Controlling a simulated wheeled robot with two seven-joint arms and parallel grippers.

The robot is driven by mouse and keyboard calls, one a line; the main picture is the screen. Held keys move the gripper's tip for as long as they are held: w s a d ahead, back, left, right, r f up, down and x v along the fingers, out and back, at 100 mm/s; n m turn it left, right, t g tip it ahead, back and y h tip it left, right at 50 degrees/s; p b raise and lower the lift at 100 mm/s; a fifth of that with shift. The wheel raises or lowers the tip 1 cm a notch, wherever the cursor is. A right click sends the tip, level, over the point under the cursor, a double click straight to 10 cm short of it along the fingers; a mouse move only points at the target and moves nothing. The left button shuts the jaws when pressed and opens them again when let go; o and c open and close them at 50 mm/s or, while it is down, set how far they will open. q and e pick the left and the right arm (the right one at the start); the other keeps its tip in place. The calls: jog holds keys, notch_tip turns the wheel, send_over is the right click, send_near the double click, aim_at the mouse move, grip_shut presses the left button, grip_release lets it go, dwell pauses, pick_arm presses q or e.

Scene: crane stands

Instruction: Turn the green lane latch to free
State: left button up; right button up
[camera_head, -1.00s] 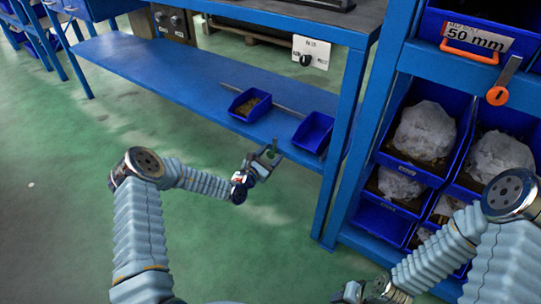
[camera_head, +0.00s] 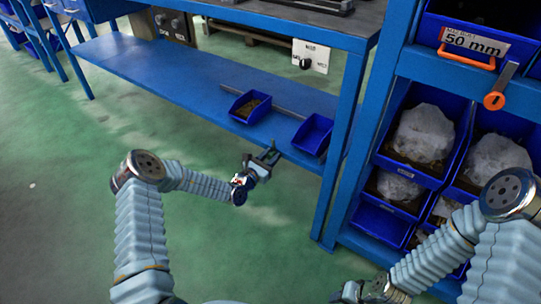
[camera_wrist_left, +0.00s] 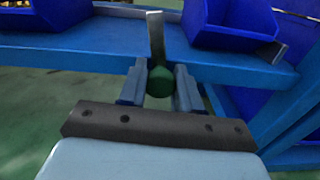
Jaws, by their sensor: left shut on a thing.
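The green lane latch is a dark green knob (camera_wrist_left: 159,82) with a flat metal lever (camera_wrist_left: 156,35) standing up from it, at the front edge of the blue lower shelf. In the left wrist view the knob sits between the two fingers of my left gripper (camera_wrist_left: 166,88). My left gripper (camera_head: 268,156) is shut on this knob; in the head view the fingers mostly hide it. My right gripper (camera_head: 350,292) shows only in part at the bottom edge, and its jaws cannot be made out.
Two blue bins, one with brownish contents (camera_head: 250,106) and one seemingly empty (camera_head: 312,134), stand on the shelf (camera_head: 150,68) behind the latch. An orange latch (camera_head: 494,101) is on the right rack. A white panel with a black knob (camera_head: 310,57) hangs above. Floor in front is clear.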

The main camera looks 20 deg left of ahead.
pick_arm(q)
jog(key=n+p, duration=0.1)
jog(key=n, duration=0.2)
jog(key=shift+n, duration=0.3)
jog(key=n+p, duration=0.1)
jog(key=n, duration=0.2)
jog(key=shift+a+n+p, duration=0.1)
jog(key=shift+n+p, duration=0.2)
jog(key=n, duration=0.3)
jog(key=shift+n+p, duration=0.3)
jog(key=shift+p, duration=0.05)
jog(key=shift+f+n, duration=0.1)
jog(key=shift+n, duration=1.7)
jog(key=o, duration=1.1)
jog(key=shift+c, duration=0.2)
